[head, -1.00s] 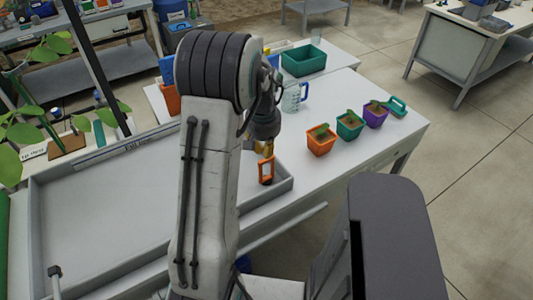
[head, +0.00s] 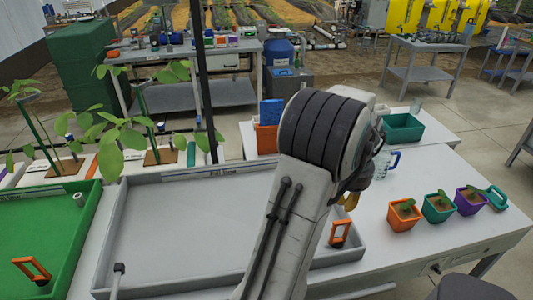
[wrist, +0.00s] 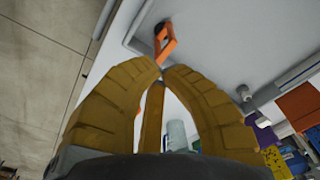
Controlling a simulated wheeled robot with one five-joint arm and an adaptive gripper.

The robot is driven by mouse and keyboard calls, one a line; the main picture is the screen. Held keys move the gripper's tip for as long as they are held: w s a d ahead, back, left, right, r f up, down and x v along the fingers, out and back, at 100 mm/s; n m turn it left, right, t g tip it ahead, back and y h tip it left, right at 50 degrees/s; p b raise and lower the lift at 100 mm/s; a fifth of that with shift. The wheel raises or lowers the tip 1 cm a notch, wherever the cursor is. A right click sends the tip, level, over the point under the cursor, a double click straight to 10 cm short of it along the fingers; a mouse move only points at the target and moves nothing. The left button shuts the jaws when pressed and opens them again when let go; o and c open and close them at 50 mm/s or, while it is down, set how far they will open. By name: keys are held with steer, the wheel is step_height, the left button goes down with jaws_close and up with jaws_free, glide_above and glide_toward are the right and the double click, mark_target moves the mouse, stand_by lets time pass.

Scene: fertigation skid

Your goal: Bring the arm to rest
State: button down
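My arm rises from the bottom centre of the head view and bends at a dark ribbed joint. My gripper (head: 350,201) shows only as a small yellow-brown part behind the arm, above the right end of the grey tray (head: 113,235). In the wrist view, my gripper's yellow-brown fingers (wrist: 163,69) curve inward until their tips nearly meet. Nothing is seen held between them. An orange-framed handle (head: 340,234) stands at the tray's right end. It also shows just beyond the fingertips in the wrist view (wrist: 168,42), and contact cannot be told.
Orange (head: 404,215), teal (head: 438,206) and purple (head: 470,200) pots with seedlings stand on the white bench right of my arm. A clear jug (head: 383,163) and a green bin (head: 402,128) stand behind. Tall seedlings (head: 122,135) and a green tray (head: 82,230) are at left.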

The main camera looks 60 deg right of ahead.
stand_by(0.3)
steer(key=w+a+f+y, duration=0.2)
steer(key=a+f, duration=0.1)
steer(key=a, duration=0.7)
steer(key=w+a+r+n+t, duration=0.1)
steer(key=w+a+r+n, duration=0.2)
steer(key=w+a+n, duration=0.3)
steer(key=w+a+r+n+t, duration=0.1)
steer(key=w+a+r+n, duration=0.3)
steer(key=a, duration=1.1)
steer(key=w+a+r+n+t+h, duration=0.1)
steer(key=w+a+r+n+t, duration=0.1)
steer(key=w+a+r+n, duration=0.2)
steer(key=shift+w+a+n, duration=1.9)
steer(key=shift+w+a, duration=0.4)
steer(key=shift+a, duration=1.05)
steer(key=c, duration=2)
jaws_free()
steer(key=shift+d, duration=0.1)
jaws_close()
